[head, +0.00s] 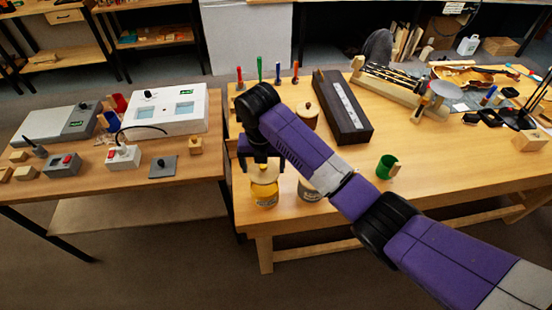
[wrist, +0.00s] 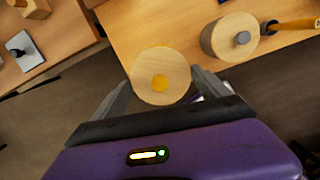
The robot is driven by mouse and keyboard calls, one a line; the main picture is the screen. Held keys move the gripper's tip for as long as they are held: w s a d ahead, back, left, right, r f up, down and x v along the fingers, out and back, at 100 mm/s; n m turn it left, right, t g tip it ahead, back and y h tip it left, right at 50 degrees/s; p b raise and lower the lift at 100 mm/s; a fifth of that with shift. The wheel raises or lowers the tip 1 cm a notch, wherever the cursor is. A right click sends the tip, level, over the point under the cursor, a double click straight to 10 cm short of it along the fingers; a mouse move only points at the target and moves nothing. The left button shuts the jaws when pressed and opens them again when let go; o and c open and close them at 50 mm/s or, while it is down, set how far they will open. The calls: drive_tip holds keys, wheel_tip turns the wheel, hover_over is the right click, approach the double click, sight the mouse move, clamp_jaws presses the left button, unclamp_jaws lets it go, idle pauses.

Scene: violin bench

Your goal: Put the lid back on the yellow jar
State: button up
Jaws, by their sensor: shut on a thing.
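The yellow jar (head: 264,196) stands upright near the left front corner of the right-hand wooden bench. Its lid is a round pale wooden disc (wrist: 148,62) with a yellow knob, seen from above in the wrist view. My gripper (wrist: 160,80) is shut on the lid, one finger at each side of the disc. In the head view my gripper (head: 263,164) points down directly over the yellow jar, with the lid at or just above its mouth. I cannot tell whether the lid rests on the rim. The lid hides the jar in the wrist view.
A green cup (head: 386,167) stands farther right. A dark long case (head: 342,110) lies behind. A gap separates the left table (head: 200,165).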

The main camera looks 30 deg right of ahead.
drive_tip(key=shift+w+f, duration=0.15)
drive_tip(key=shift+f, duration=0.65)
drive_tip(key=shift+f+b, duration=1)
drive_tip(key=shift+f, duration=1.4)
drive_tip(key=shift+p, duration=0.4)
drive_tip(key=shift+f, duration=0.15)
idle(0.7)
drive_tip(key=o, duration=1.2)
drive_tip(key=shift+p, duration=0.3)
